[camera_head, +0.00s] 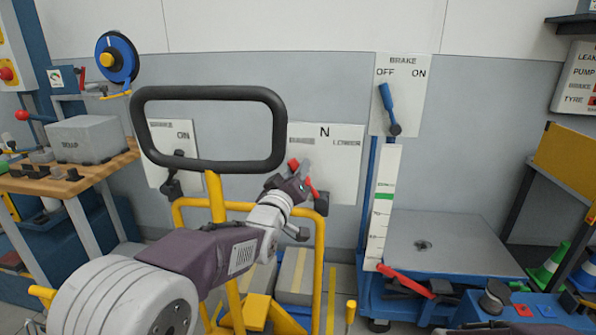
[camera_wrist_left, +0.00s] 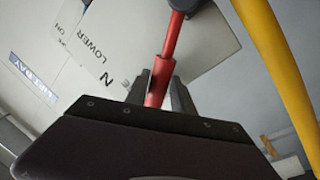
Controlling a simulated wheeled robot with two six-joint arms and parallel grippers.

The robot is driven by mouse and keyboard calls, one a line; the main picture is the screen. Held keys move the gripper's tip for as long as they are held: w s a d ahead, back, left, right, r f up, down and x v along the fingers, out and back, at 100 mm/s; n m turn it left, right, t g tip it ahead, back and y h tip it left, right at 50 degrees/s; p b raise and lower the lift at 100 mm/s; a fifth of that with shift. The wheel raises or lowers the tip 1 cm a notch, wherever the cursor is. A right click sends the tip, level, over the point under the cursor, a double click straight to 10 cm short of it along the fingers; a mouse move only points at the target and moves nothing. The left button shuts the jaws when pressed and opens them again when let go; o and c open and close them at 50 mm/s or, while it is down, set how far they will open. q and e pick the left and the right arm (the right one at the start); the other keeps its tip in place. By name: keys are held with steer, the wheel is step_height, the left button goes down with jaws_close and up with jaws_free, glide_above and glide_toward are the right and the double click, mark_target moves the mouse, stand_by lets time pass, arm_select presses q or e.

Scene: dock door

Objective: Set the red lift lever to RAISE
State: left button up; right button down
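The red lift lever (camera_head: 313,188) stands on a white plate (camera_head: 345,170) marked N at the top middle and LOWER at the right; the left word is too blurred to read. It leans up and left from its dark pivot, toward the left side of the plate. My left gripper (camera_head: 300,172) is at its upper part and hides some of it. In the left wrist view the red handle (camera_wrist_left: 159,80) lies between the two dark fingers (camera_wrist_left: 163,92), which close around it. My right gripper is not in view.
A black-framed yellow handle bar (camera_head: 210,93) stands close in front of the plate, beside my left arm. A blue brake lever (camera_head: 388,105) is at the right, tilted toward OFF. A blue lift table (camera_head: 450,245) stands below it. A workbench (camera_head: 45,185) is at the left.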

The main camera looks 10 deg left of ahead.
arm_select(q)
steer(key=shift+o, duration=0.9)
steer(key=shift+s, duration=0.2)
steer(key=s+a+f+p, duration=0.1)
steer(key=s, duration=0.7)
steer(key=shift+s+a, duration=0.25)
steer(key=shift+s, duration=0.05)
